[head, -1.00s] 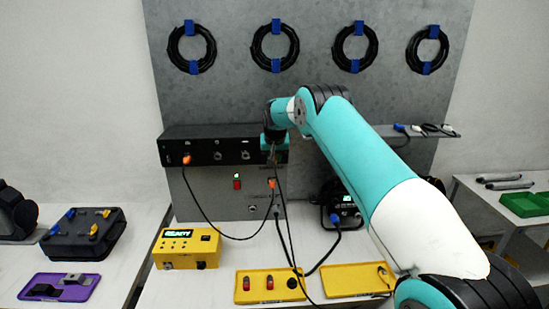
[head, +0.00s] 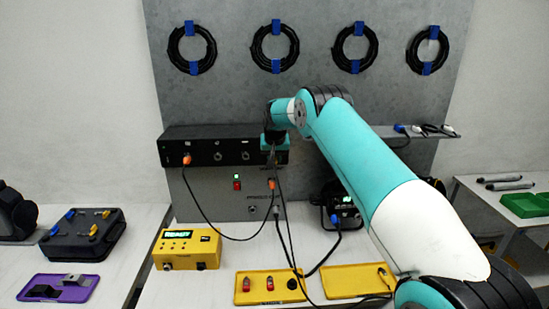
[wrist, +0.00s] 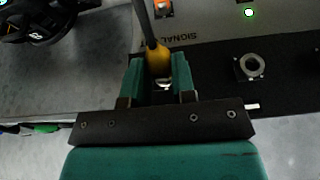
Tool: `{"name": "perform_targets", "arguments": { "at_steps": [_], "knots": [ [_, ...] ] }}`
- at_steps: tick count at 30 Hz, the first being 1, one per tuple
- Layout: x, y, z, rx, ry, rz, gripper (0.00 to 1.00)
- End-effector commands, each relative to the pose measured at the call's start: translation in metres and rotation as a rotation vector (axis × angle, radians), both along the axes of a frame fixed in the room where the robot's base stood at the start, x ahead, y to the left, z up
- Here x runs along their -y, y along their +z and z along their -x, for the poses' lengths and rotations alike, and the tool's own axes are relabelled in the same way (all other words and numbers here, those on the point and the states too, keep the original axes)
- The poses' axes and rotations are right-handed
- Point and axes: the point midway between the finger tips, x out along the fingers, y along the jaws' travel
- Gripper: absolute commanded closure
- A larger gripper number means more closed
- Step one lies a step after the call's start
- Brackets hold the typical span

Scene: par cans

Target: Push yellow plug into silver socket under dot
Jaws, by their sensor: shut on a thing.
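My gripper (wrist: 158,78) is shut on the yellow plug (wrist: 157,58), which sits between its teal fingers with a dark cable running from it. In the head view my gripper (head: 274,146) is at the right part of the black socket box and hides the plug. A silver rim (wrist: 163,86) shows just beyond the plug, partly covered by the fingers. I cannot tell whether the plug is inside it. Another silver socket (wrist: 252,67) is open and empty to the right in the wrist view. No dot is clear at the plug.
The black socket box (head: 200,137) has an orange plug (head: 187,159) at its left end. The grey panel below carries a green lamp (wrist: 249,12) and another orange plug (head: 272,183). A yellow READY box (head: 186,252) and yellow trays stand on the table. Cables hang below my gripper.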

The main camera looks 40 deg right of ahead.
Motion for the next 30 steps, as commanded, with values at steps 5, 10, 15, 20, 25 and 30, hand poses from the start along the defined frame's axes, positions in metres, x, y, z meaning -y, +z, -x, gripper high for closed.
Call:
{"name": "perform_targets", "arguments": {
  "at_steps": [5,10,15,20,25,30],
  "knots": [
    [0.0001,0.0002,-0.0001,0.000,0.000,0.000,1.00],
    [0.0009,0.0000,-0.0012,0.001,0.000,0.001,1.00],
    [0.0031,-0.0004,-0.0046,0.001,0.000,0.001,1.00],
    [0.0035,-0.0001,-0.0051,0.000,0.000,0.000,1.00],
    [0.0033,0.0000,-0.0050,0.000,0.000,0.000,1.00],
    [0.0034,0.0000,-0.0051,0.000,0.000,0.000,1.00]
  ]
}}
